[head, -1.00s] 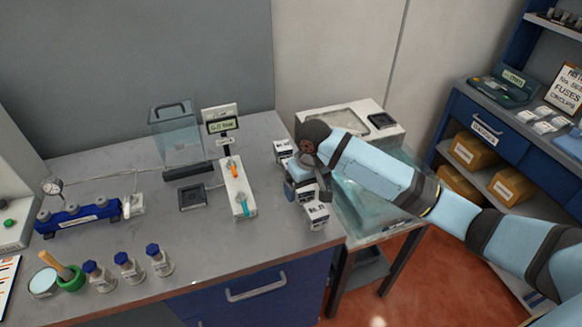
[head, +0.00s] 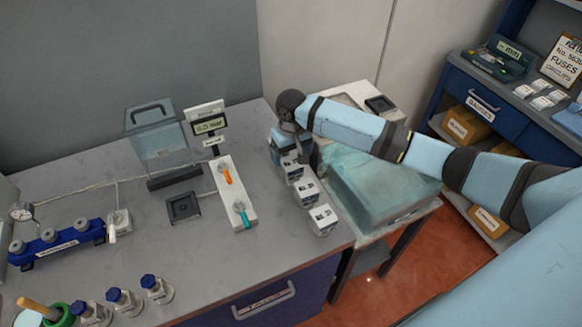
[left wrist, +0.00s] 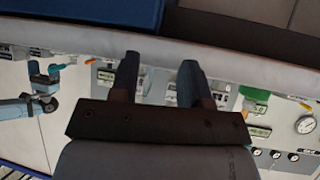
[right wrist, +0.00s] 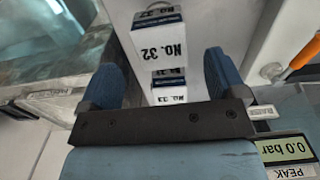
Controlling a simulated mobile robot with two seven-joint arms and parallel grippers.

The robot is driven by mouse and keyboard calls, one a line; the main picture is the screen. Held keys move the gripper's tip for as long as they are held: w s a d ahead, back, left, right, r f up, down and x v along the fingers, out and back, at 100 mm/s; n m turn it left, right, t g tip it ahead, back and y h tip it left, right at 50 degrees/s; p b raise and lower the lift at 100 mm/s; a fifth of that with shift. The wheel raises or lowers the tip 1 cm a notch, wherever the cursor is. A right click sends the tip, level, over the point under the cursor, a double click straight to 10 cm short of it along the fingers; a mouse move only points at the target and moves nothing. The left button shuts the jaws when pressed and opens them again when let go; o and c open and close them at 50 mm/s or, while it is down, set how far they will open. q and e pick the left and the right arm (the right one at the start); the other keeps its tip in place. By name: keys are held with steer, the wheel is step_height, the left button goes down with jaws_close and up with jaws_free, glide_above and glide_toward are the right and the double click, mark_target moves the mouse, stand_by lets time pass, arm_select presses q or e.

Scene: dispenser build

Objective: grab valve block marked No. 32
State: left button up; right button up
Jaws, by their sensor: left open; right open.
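In the right wrist view, a white valve block marked No. 32 (right wrist: 160,38) stands with its label towards me, just beyond my fingertips. A second white block (right wrist: 168,88) shows nearer, between the fingers, its marking partly cut off. My right gripper (right wrist: 165,75) is open, with one finger on each side of the row and nothing clamped. In the head view, several white blocks (head: 307,191) stand in a row along the bench's right edge. My right gripper (head: 292,142) is over the row's far end. My left gripper (left wrist: 160,80) is open and empty in the left wrist view.
A display stand (head: 208,125) and glass box (head: 155,135) are behind.

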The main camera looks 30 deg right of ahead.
mark_target(291, 162)
steer(key=shift+w+f, duration=0.1)
steer(key=shift+f, duration=0.7)
step_height(291, 162, down, 4)
steer(key=shift+f+p, duration=0.1)
steer(key=shift+p, duration=0.55)
steer(key=shift+f, duration=0.55)
arm_select(q)
steer(key=shift+w+a+r, duration=0.15)
steer(key=shift+r, duration=0.5)
arm_select(e)
steer(key=shift+r, duration=0.1)
steer(key=c, duration=1.4)
